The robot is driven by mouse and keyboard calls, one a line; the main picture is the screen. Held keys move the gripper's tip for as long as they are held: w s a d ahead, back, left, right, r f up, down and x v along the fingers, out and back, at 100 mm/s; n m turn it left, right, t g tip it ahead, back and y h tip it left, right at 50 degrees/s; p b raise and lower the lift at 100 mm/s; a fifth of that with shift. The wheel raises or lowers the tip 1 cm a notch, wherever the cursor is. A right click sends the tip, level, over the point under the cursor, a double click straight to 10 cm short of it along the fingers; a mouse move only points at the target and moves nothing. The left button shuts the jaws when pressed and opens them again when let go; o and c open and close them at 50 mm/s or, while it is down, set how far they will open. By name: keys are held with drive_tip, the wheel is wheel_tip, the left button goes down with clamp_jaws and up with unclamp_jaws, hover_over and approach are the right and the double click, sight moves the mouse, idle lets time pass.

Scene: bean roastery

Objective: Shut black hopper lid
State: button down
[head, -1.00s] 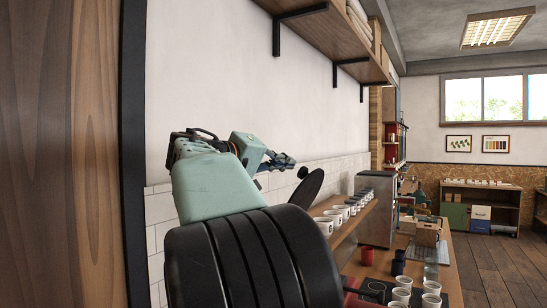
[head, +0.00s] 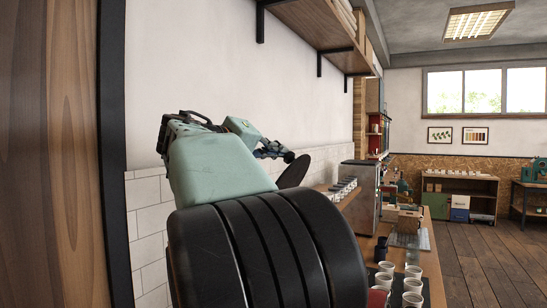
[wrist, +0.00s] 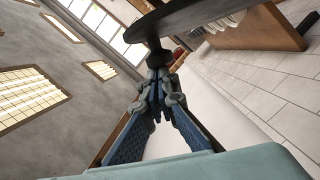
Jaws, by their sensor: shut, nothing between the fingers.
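The black hopper lid (head: 295,172) is a dark disc standing steeply tilted, beyond my arm in the head view. Its lower part and the hopper are hidden behind my black arm link. In the wrist view the lid (wrist: 205,17) spans the top as a dark disc seen nearly edge-on, with a short dark knob under it. My gripper (head: 280,154) is beside the lid's upper left face, close to the knob. In the wrist view my gripper (wrist: 157,62) has its fingertips together and empty, right by the knob. I cannot tell whether they touch.
A wall shelf (head: 315,30) hangs above on the left wall. White cups (head: 412,284) stand on the counter at lower right, and more line a raised wooden ledge behind the lid. A grey machine (head: 360,190) stands farther back. The floor at right is clear.

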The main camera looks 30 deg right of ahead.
sight(302, 166)
drive_tip(key=s+d+f+m+b, duration=0.1)
drive_tip(key=b, duration=0.2)
drive_tip(key=s+d+f+m+b, duration=0.1)
drive_tip(key=s+b, duration=0.1)
drive_tip(key=b, duration=0.1)
drive_tip(key=s+d+f+m+y+b, duration=0.1)
drive_tip(key=s+b, duration=0.1)
drive_tip(key=b, duration=0.1)
drive_tip(key=shift+s+d+f+m+t, duration=0.1)
drive_tip(key=shift+s+f+m+t, duration=0.1)
drive_tip(key=shift+m+t, duration=0.15)
drive_tip(key=s+d+f+m+t+y+b, duration=0.1)
drive_tip(key=s+f+m+b, duration=0.4)
drive_tip(key=b, duration=0.9)
wheel_tip(302, 166, down, 3)
drive_tip(key=shift+s+d+r+m+t+y, duration=0.1)
drive_tip(key=shift+s+d+m+t+y, duration=0.35)
drive_tip(key=shift+d, duration=0.7)
